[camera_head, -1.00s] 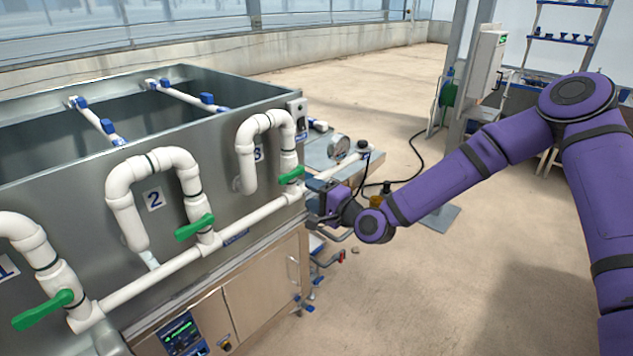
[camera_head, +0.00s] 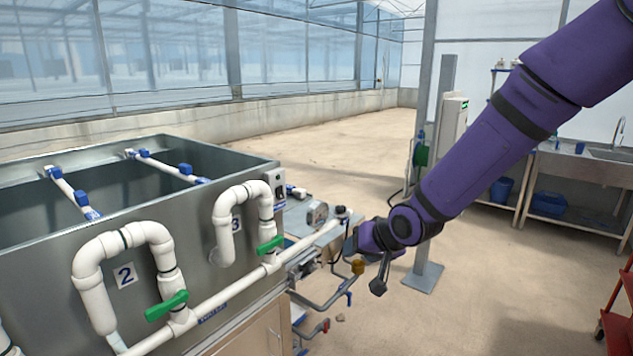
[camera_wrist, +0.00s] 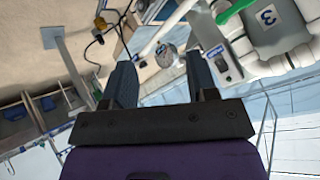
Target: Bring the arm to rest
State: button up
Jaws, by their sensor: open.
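My gripper (camera_wrist: 162,84) shows in the wrist view with its two dark fingers apart and nothing between them. In the head view my purple arm reaches down from the upper right, and its wrist hangs in the air just right of the tank's pipework. In the wrist view, the number 3 plate (camera_wrist: 267,17) and a green handle (camera_wrist: 232,10) show at the upper right.
The grey metal tank (camera_head: 190,235) with white pipes fills the left. A round gauge (camera_head: 317,214) and small fittings stand by its right end. A grey post (camera_head: 428,235) on a floor plate is behind my arm. A sink bench (camera_head: 575,165) and red cart (camera_head: 617,310) are right. Floor between is open.

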jog(key=s+d+r+h, duration=0.5)
jog(key=s+d+r, duration=0.8)
jog(key=d+r, duration=0.1)
jog(key=s+d+r+g, duration=0.1)
jog(key=s+d+r, duration=0.1)
jog(key=s, duration=0.6)
jog(key=s+d+r+g, duration=0.1)
jog(key=s+d+r, duration=0.2)
jog(key=s, duration=0.6)
jog(key=shift+d+m, duration=0.4)
jog(key=shift+d, duration=0.35)
dwell(0.7)
